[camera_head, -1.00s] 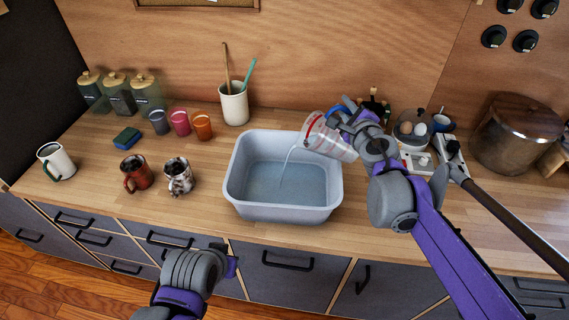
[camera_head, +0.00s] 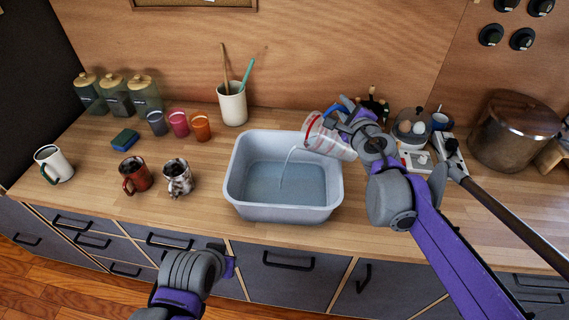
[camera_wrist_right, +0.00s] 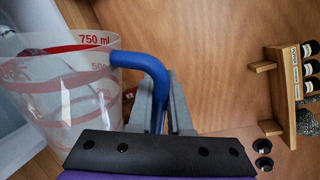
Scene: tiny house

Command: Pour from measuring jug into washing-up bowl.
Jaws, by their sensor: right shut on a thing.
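The clear measuring jug (camera_head: 327,138) with red markings and a blue handle is tilted, its mouth over the right side of the washing-up bowl. A thin stream of liquid falls from it into the grey bowl (camera_head: 232,183), where bluish liquid covers the bottom. My right gripper (camera_head: 347,113) is shut on the jug's handle. In the right wrist view the jug (camera_wrist_right: 75,85) fills the left side, its blue handle (camera_wrist_right: 150,66) between the fingers (camera_wrist_right: 163,100). My left arm shows at the bottom, in front of the drawers; its fingertips are not clearly visible.
Mugs (camera_head: 135,175), coloured tumblers (camera_head: 179,123), a sponge (camera_head: 125,138) and jars (camera_head: 113,95) stand left of the bowl. A utensil pot (camera_head: 232,104) is behind it. An egg cooker (camera_head: 411,128) and a large metal pot (camera_head: 515,130) stand to the right.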

